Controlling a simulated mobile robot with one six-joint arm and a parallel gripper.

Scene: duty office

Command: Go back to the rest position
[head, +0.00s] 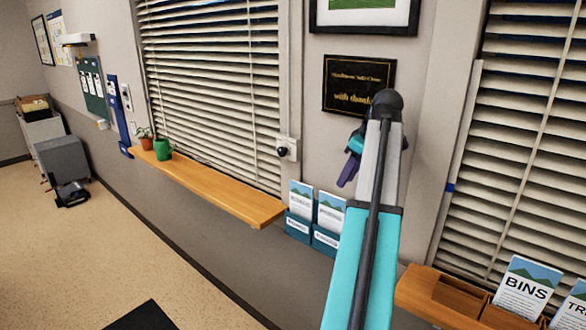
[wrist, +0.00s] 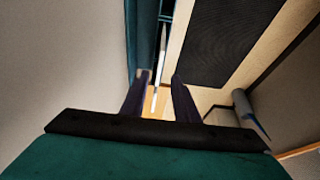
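My gripper (head: 347,172) is in the head view, in front of the wall below the black plaque (head: 358,84). It is partly hidden behind my raised teal and grey arm. In the wrist view, the two dark purple fingers of my gripper (wrist: 160,76) stand apart with a gap between them. No object shows held between them.
A wooden ledge (head: 215,190) under the blinds carries a green pot (head: 163,149) and a small plant. Leaflet holders (head: 312,228) hang beside my arm. A wooden leaflet rack (head: 440,301) is at the lower right. Open floor (head: 60,240) lies left.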

